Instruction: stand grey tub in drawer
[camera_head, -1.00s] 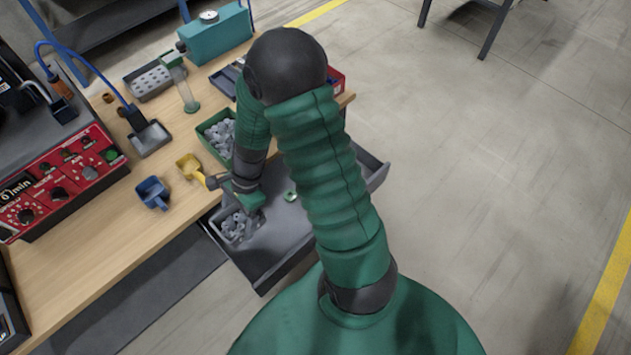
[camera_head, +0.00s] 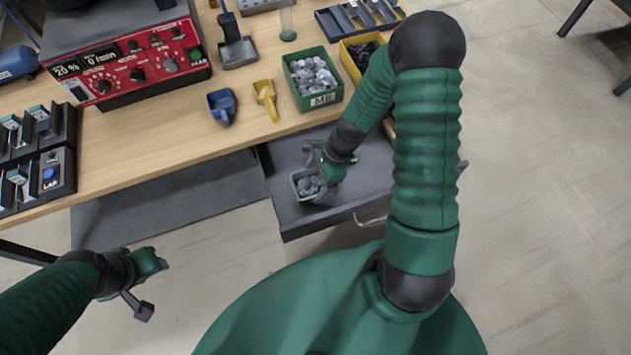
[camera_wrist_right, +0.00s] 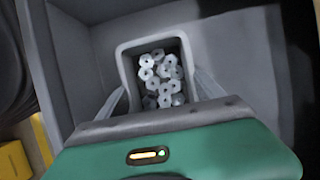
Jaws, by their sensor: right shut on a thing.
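The grey tub (camera_head: 294,184) is inside the open grey drawer (camera_head: 372,172), towards its left end, and looks upright. It holds several pale hex nuts, seen clearly in the right wrist view (camera_wrist_right: 160,75). My right gripper (camera_head: 316,178) is shut on the tub, with one finger on either side of it in the right wrist view. The tub's underside is hidden, so I cannot tell whether it touches the drawer floor (camera_wrist_right: 235,50). My left gripper (camera_head: 145,285) hangs empty over the floor at the lower left; its finger gap is unclear.
On the bench above the drawer stand a green bin (camera_head: 334,92) of nuts, a yellow bin (camera_head: 349,60), a yellow scoop (camera_head: 266,98) and a blue scoop (camera_head: 222,106). A red control box (camera_head: 150,62) is behind. The drawer floor right of the tub is clear.

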